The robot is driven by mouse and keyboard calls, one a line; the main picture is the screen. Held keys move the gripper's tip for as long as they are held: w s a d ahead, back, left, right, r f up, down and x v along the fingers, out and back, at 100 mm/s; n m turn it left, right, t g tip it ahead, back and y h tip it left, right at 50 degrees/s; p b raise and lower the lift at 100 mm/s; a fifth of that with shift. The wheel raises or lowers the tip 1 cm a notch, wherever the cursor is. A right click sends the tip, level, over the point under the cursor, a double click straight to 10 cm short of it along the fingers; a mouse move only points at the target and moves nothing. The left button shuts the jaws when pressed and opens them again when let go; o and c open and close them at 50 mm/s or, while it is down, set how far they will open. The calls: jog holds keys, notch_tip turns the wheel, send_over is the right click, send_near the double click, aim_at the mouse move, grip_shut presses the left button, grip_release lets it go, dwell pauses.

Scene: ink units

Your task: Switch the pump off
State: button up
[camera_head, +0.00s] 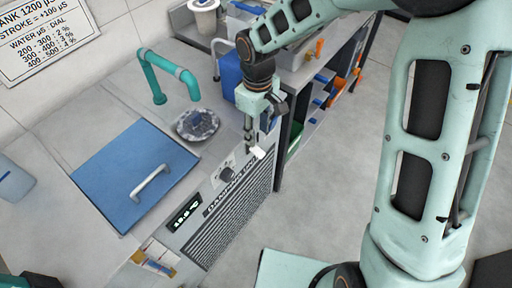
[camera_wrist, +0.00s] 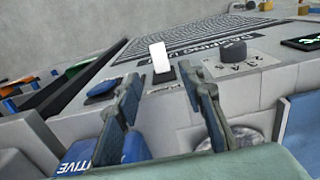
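The unit's front panel (camera_head: 232,215) has dark slats and partly hidden lettering that starts "DAMPENING". A white switch paddle (camera_head: 257,152) sits at the panel's upper right, by my fingertips; the wrist view shows it tilted up from the panel (camera_wrist: 160,58). Its exact on or off position cannot be told. My gripper (camera_head: 250,146) points down at this end of the panel. In the wrist view my gripper (camera_wrist: 163,85) has its two fingers apart, with nothing between them; the white paddle appears just beyond the gap. Contact cannot be told.
A black dial knob (camera_head: 226,174) sits beside the switch, also in the wrist view (camera_wrist: 233,50). A lit display (camera_head: 184,212) is further left. A blue lid (camera_head: 132,170) with a handle, a teal pipe (camera_head: 165,72) and a blue container (camera_head: 231,72) stand nearby.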

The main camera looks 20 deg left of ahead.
aim_at(257, 150)
notch_tip(257, 150, down, 8)
jog(key=shift+f+b, duration=0.1)
jog(key=shift+b, duration=0.25)
jog(key=shift+c, duration=0.2)
